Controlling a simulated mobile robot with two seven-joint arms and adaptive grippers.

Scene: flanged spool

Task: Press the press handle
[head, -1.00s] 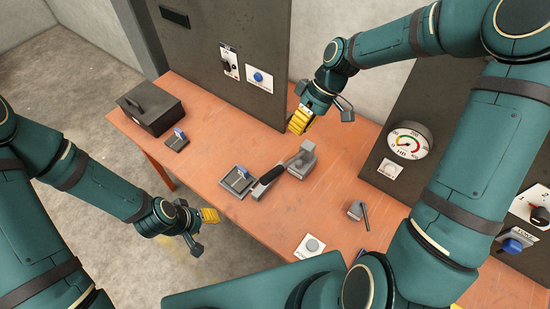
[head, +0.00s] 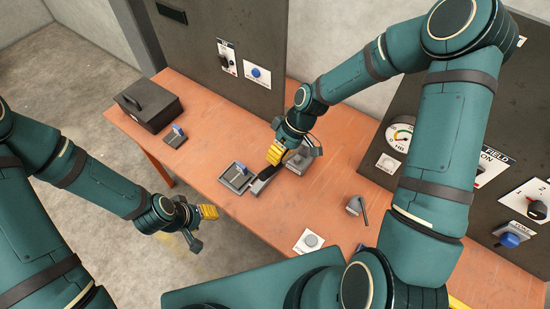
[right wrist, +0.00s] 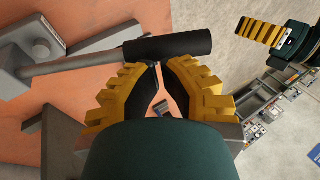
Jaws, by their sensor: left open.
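The press handle (head: 264,181) is a black grip on a grey lever that runs to a grey press block (head: 299,162) on the orange table. In the right wrist view the black grip (right wrist: 170,45) lies just beyond my fingertips, across the picture. My right gripper (head: 274,160) is over the handle; its yellow fingers (right wrist: 160,67) come together at the tips with nothing visible between them. I cannot tell whether they touch the grip. My left gripper (head: 201,222) is open and empty, off the table's front edge.
A grey tray with a blue piece (head: 236,177) lies just left of the handle. A black box (head: 149,104) and another blue-marked block (head: 175,137) are further left. A small lever unit (head: 357,206) and a button plate (head: 309,242) lie to the right. Panels stand behind.

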